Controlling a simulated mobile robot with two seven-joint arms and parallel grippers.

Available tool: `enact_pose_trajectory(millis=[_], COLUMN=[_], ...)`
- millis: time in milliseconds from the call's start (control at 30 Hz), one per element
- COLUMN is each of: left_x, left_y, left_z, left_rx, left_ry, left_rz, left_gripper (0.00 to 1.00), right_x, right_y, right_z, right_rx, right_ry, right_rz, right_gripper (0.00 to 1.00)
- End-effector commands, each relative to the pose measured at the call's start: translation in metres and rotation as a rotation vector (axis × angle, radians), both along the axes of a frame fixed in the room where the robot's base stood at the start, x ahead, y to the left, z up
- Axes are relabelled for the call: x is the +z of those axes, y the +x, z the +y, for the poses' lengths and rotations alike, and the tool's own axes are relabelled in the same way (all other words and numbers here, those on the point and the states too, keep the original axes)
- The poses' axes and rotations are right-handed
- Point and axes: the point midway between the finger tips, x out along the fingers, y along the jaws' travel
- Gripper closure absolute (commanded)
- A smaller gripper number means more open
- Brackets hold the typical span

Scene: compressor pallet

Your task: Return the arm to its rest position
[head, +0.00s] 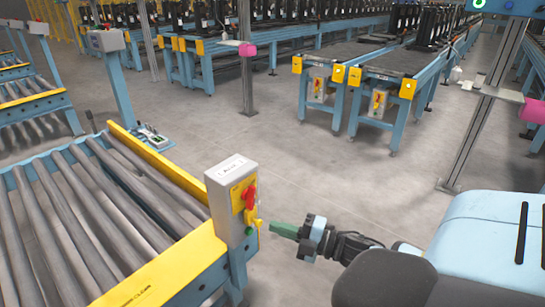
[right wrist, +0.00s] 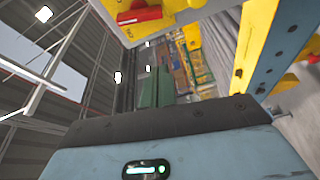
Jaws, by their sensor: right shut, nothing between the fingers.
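My right gripper (head: 276,228) has green fingers and a dark wrist. It reaches in from the right in the head view, with its fingers shut and empty. The fingertips are just right of a grey control box (head: 226,213) with a red rotary switch (head: 250,197) on a yellow plate; a small gap shows between them. In the right wrist view the green fingers (right wrist: 155,88) are together, and the red switch (right wrist: 140,15) shows above them. My left gripper is in neither view.
The control box stands at the corner of a roller conveyor (head: 85,200) with a yellow edge rail (head: 165,272). Grey floor (head: 330,170) is open beyond the gripper. Blue conveyor tables (head: 390,72) stand farther back. A grey post (head: 490,105) rises at the right.

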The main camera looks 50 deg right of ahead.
Motion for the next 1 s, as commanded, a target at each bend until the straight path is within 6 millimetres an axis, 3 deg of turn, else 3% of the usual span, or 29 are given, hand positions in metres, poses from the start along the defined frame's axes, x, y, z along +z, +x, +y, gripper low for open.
enact_pose_trajectory(millis=[267, 433, 567, 700, 900, 1000], left_x=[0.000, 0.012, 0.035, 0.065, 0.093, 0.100], left_y=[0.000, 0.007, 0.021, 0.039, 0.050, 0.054], left_z=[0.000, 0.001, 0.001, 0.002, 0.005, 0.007], left_rx=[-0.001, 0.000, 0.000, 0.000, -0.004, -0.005], left_ry=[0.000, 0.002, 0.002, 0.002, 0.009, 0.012], left_rz=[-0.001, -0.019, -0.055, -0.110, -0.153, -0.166], left_gripper=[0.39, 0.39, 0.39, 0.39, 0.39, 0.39], right_x=[0.000, -0.022, -0.062, -0.100, -0.123, -0.126], right_y=[0.000, -0.020, -0.067, -0.135, -0.223, -0.252], right_z=[0.000, 0.012, 0.041, 0.084, 0.148, 0.171], right_rx=[-0.001, -0.055, -0.173, -0.336, -0.544, -0.616], right_ry=[0.002, 0.115, 0.341, 0.620, 0.946, 1.047], right_rz=[0.002, 0.113, 0.335, 0.608, 0.916, 1.014], right_gripper=[1.00, 1.00, 1.00, 1.00, 1.00, 1.00])
